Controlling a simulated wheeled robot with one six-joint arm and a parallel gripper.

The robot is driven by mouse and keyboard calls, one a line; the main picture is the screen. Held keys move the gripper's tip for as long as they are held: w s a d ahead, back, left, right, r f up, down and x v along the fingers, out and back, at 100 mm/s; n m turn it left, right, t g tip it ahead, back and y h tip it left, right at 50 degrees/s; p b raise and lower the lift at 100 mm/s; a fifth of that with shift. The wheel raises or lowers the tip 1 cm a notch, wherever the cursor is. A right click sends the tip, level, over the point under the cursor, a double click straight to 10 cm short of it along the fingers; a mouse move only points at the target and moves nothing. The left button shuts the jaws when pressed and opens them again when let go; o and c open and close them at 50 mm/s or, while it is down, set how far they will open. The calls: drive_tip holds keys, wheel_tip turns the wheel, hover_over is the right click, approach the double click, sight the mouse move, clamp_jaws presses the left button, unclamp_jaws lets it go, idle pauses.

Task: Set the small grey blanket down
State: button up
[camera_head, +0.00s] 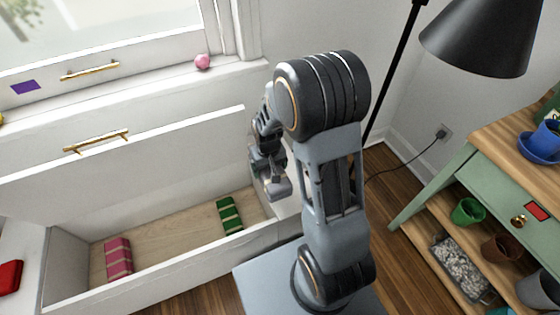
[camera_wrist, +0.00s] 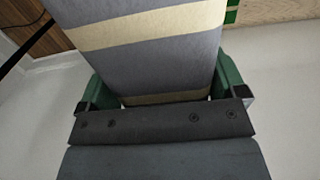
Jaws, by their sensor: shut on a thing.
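The small grey blanket (camera_wrist: 150,65), grey with cream stripes, fills the middle of the wrist view. My gripper (camera_wrist: 163,92) is shut on it, with one green finger at each side. In the head view my gripper (camera_head: 272,178) is over the right end of an open white drawer (camera_head: 190,266), partly hidden behind my arm. I cannot clearly make out the blanket there.
A pink striped blanket (camera_head: 118,259) lies at the drawer's left, and a green striped one (camera_head: 230,215) lies nearer its right end. Bare wooden floor (camera_head: 172,232) shows between them. A black lamp (camera_head: 480,38) and green shelf table (camera_head: 490,185) stand right.

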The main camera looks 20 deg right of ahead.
drive_tip(key=a+r, duration=0.1)
drive_tip(key=s+r+p, duration=0.1)
drive_tip(key=shift+s+a+r+p, duration=0.3)
drive_tip(key=shift+a, duration=0.05)
drive_tip(key=w+d+f, duration=0.1)
drive_tip(key=d, duration=0.1)
drive_tip(key=w+d+f+b, duration=0.1)
drive_tip(key=w+d, duration=0.1)
drive_tip(key=w+d+f, duration=0.1)
drive_tip(key=f, duration=0.1)
drive_tip(key=shift+w+d, duration=0.3)
drive_tip(key=shift+d, duration=0.1)
drive_tip(key=w+d+f, duration=0.1)
drive_tip(key=w+d+f+b, duration=0.1)
drive_tip(key=f, duration=0.1)
drive_tip(key=w+d+f+b, duration=0.1)
drive_tip(key=f, duration=0.1)
drive_tip(key=shift+w+d, duration=0.1)
drive_tip(key=shift+d, duration=0.3)
drive_tip(key=shift+w+d+f, duration=0.1)
drive_tip(key=shift+d+f, duration=0.05)
drive_tip(key=shift+f, duration=0.15)
drive_tip(key=shift+w+d+f+b, duration=0.15)
drive_tip(key=shift+f+b, duration=0.25)
drive_tip(key=shift+f, duration=1.2)
drive_tip(key=shift+f, duration=0.2)
drive_tip(key=o, duration=0.7)
